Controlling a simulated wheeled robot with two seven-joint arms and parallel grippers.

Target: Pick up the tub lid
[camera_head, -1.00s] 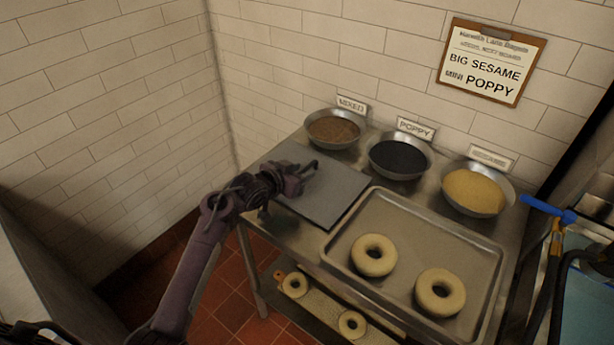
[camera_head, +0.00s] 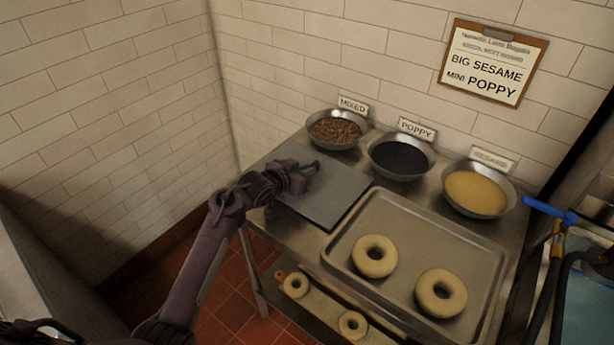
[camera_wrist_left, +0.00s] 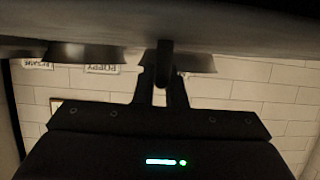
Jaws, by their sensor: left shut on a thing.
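The tub lid appears to be the flat grey square plate (camera_head: 338,192) at the left end of the metal table in the head view. My left gripper (camera_head: 308,170) reaches over it from the left and is shut at its upper middle. In the left wrist view the left gripper's fingers (camera_wrist_left: 163,75) come together on a dark upright piece, seemingly the lid's handle. The plate looks flat and level; I cannot tell whether it is clear of the surface below. My right gripper is not in view.
Bowls of mixed topping (camera_head: 335,130), poppy (camera_head: 400,158) and sesame (camera_head: 478,192) stand along the wall. A tray (camera_head: 455,238) with two bagels lies right of the plate. More bagels sit on the lower shelf (camera_head: 325,308). A tiled wall closes the left side.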

